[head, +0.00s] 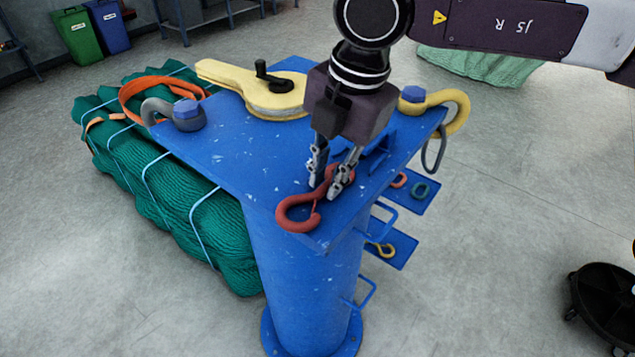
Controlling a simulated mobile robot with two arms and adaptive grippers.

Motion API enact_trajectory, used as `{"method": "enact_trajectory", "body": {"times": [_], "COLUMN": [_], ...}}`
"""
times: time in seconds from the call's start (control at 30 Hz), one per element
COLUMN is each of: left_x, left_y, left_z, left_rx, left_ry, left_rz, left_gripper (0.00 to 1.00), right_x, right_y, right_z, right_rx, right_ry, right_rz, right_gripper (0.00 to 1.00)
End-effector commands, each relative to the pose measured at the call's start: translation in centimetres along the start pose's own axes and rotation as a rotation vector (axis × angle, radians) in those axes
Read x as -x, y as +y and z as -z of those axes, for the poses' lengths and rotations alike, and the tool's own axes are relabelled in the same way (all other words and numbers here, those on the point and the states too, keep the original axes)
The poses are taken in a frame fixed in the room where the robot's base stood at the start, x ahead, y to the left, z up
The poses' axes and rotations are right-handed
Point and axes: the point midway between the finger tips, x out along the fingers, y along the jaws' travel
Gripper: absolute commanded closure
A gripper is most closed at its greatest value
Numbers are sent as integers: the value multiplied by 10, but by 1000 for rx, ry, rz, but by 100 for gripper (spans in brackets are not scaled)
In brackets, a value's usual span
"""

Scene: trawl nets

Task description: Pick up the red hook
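The red hook (299,218) lies on the blue table top of a pedestal (230,150), near its front corner. Its curved end points to the lower left and its upper part is partly hidden by my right gripper. My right gripper (326,187) comes down from above, with one finger on each side of the hook's upper part. I cannot tell whether the fingers press on it or stand slightly apart from it. The hook appears to be at the table surface. My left gripper is not in view.
A yellow block with a black handle (272,85), a grey shackle (162,110) and a yellow hook (452,104) are also on the top. Small blue side shelves (403,254) hold small parts. A green net bundle (150,180) lies left; a black wheeled base (605,300) stands right.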

Motion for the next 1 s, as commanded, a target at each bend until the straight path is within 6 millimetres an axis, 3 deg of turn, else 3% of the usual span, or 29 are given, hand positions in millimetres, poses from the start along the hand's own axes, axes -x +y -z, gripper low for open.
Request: {"method": "enact_trajectory", "body": {"times": [0.07, 0.17, 0.23, 0.37, 0.6, 1.0], "left_x": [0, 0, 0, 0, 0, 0], "left_y": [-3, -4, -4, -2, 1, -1], "left_z": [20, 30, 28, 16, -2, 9], "left_rx": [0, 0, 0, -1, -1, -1], "left_ry": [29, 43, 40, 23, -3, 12], "left_rz": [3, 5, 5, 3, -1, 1], "left_gripper": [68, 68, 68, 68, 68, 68], "right_x": [-1, -2, -1, -1, -1, 0], "right_y": [0, 0, 0, 0, 0, 1], "right_z": [0, 0, 0, 0, 0, 0], "right_rx": [0, 0, 0, 0, 0, 0], "right_ry": [0, 0, 0, 0, 0, 0], "right_rz": [-2, -2, -2, -2, -2, -5], "right_gripper": [84, 84, 86, 100, 100, 100]}}
